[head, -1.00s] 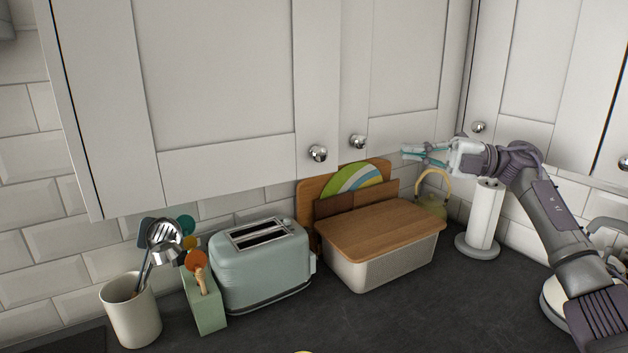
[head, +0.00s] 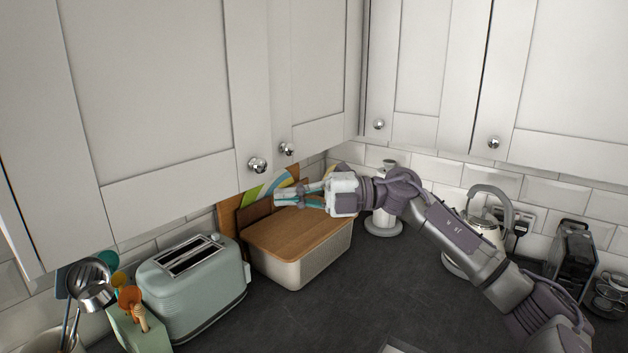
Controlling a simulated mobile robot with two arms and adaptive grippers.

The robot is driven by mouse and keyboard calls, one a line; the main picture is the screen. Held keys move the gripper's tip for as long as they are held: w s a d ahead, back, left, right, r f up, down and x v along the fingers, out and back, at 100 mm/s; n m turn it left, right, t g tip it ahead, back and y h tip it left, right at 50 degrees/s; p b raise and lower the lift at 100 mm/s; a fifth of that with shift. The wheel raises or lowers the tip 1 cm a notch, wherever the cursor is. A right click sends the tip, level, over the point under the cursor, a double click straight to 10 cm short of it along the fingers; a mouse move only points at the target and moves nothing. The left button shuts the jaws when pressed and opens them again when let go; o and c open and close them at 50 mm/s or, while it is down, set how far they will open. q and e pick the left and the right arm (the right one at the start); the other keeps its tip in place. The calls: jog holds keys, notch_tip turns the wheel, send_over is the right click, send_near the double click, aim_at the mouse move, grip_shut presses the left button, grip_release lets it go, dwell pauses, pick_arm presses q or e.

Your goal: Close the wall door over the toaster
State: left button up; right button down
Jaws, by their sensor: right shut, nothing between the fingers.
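The white wall door over the toaster (head: 150,95) fills the upper left of the head view. It looks flush with its cabinet and with the neighbouring door (head: 318,70); no open gap shows. Its round metal knob (head: 258,165) is at its lower right corner. The pale green toaster (head: 192,285) stands on the worktop below it. My right gripper (head: 280,198) is shut and empty, pointing left, below and to the right of the knob and in front of the wooden boards. It appears apart from the door. My left gripper is out of view.
A bread bin with a wooden lid (head: 300,238) stands right of the toaster, below my right gripper. A utensil pot and green holder (head: 130,330) are at lower left. A kettle (head: 478,235) and black appliance (head: 572,255) stand right.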

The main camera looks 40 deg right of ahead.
aim_at(254, 186)
jog(key=w, duration=0.1)
jog(key=w+a+p, duration=0.2)
jog(key=shift+w+a+r, duration=0.25)
jog(key=shift+r, duration=0.05)
jog(key=shift+w+f+p, duration=0.25)
jog(key=shift+w+p, duration=0.2)
jog(key=shift+w, duration=0.15)
jog(key=shift+a, duration=0.1)
jog(key=shift+w+a+p, duration=0.15)
jog(key=shift+w+p, duration=0.2)
jog(key=shift+w, duration=1.1)
jog(key=shift+s+r, duration=0.1)
jog(key=shift+r, duration=0.05)
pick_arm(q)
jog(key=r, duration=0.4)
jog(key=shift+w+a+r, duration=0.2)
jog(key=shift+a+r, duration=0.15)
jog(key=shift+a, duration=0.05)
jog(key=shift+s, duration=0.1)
